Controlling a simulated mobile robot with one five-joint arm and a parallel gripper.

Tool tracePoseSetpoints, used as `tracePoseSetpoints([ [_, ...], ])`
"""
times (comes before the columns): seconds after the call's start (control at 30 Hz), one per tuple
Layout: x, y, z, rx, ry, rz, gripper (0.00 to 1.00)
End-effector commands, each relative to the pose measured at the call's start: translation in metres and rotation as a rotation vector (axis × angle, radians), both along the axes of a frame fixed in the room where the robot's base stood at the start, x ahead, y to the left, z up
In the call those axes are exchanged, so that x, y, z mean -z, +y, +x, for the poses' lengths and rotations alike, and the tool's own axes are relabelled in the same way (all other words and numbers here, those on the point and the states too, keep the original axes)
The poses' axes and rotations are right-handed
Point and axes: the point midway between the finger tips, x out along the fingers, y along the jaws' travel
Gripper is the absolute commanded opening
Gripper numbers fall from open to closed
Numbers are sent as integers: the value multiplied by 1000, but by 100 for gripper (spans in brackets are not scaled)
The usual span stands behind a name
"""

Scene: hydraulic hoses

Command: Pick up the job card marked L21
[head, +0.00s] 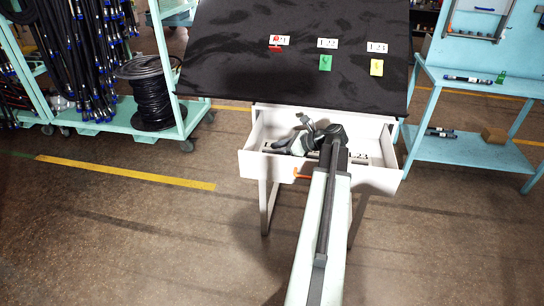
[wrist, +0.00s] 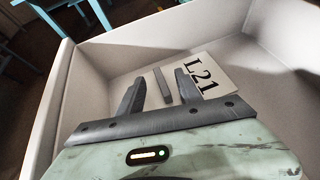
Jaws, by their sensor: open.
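A white card or label marked L21 (wrist: 212,72) lies flat on the drawer floor in the wrist view. In the head view my gripper (head: 284,148) is down inside the open white drawer (head: 256,164), and my arm hides part of the drawer's inside.
Above the drawer is a dark tabletop (head: 240,70) with labels L21, L22 and L23 and a red tag (head: 275,47), a green tag (head: 325,63) and a yellow tag (head: 376,68). Drawer walls close in around my gripper. Turquoise racks stand left and right.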

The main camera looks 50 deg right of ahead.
Motion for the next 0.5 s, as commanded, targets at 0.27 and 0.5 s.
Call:
tracePoseSetpoints([
  [0.27, 7, 4, 12, 1, 0, 0, 42],
  [0.5, 7, 4, 11, 2, 0, -1, 0],
])
